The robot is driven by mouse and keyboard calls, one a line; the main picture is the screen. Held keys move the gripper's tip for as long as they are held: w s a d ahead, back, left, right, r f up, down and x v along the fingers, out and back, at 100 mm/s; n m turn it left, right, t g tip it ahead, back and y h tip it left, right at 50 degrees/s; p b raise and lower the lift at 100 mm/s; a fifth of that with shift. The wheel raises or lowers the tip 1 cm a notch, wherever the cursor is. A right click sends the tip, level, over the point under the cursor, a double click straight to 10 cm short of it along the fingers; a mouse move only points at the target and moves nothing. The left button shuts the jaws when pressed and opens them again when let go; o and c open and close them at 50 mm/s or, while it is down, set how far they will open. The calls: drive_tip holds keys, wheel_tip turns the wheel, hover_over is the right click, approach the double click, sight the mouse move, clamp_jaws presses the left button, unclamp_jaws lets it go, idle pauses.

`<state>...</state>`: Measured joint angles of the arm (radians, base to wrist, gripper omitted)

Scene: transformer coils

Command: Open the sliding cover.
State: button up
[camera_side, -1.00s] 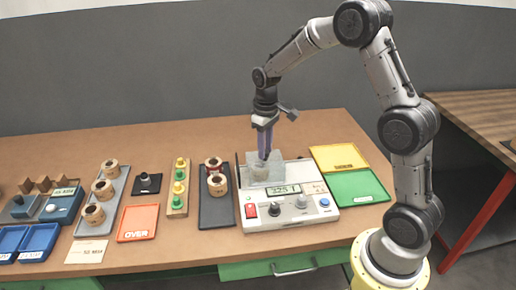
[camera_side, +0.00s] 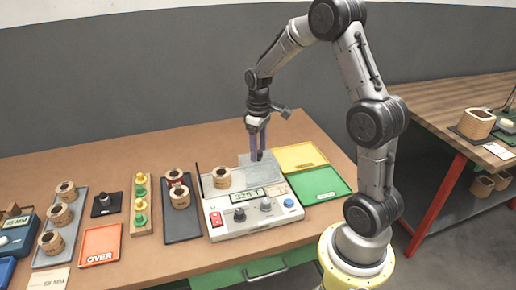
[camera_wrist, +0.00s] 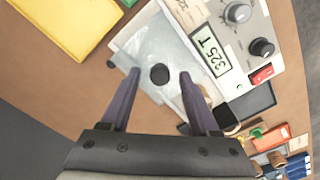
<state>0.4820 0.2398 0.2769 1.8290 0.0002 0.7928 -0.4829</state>
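The clear sliding cover (camera_side: 270,164) sits at the right of the tester's (camera_side: 254,216) top, partly beyond its body and beside the yellow tray. A wooden coil (camera_side: 222,177) stands uncovered on the tester's top, left of the cover. In the wrist view the cover (camera_wrist: 178,48) is a pale see-through plate with a round black knob (camera_wrist: 160,74). My gripper (camera_side: 257,158) is just above the cover. Its purple fingers (camera_wrist: 158,73) are apart on either side of the knob, with a gap at each side.
A yellow tray (camera_side: 299,157) and a green tray (camera_side: 318,184) lie close to the right of the tester. To its left are a dark tray (camera_side: 181,232) with coils, a peg strip (camera_side: 141,224) and an orange OVER tray (camera_side: 100,244). A second table (camera_side: 440,105) stands at right.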

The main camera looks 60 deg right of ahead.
wheel_tip(320, 180, up, 14)
idle(0.7)
drive_tip(key=shift+f, duration=0.1)
drive_tip(key=s+a+r+n+t, duration=0.1)
drive_tip(key=s+a+r+t, duration=0.1)
drive_tip(key=s+a+r, duration=0.3)
drive_tip(key=s+a+r+n+t, duration=0.1)
drive_tip(key=s+a+r, duration=0.15)
drive_tip(key=a, duration=0.45)
drive_tip(key=s+a+f+m+t, duration=0.2)
drive_tip(key=s+a+f, duration=0.4)
drive_tip(key=s, duration=0.4)
drive_tip(key=shift+s+f+t, duration=0.2)
drive_tip(key=shift+s+t, duration=0.05)
drive_tip(key=shift+t, duration=0.05)
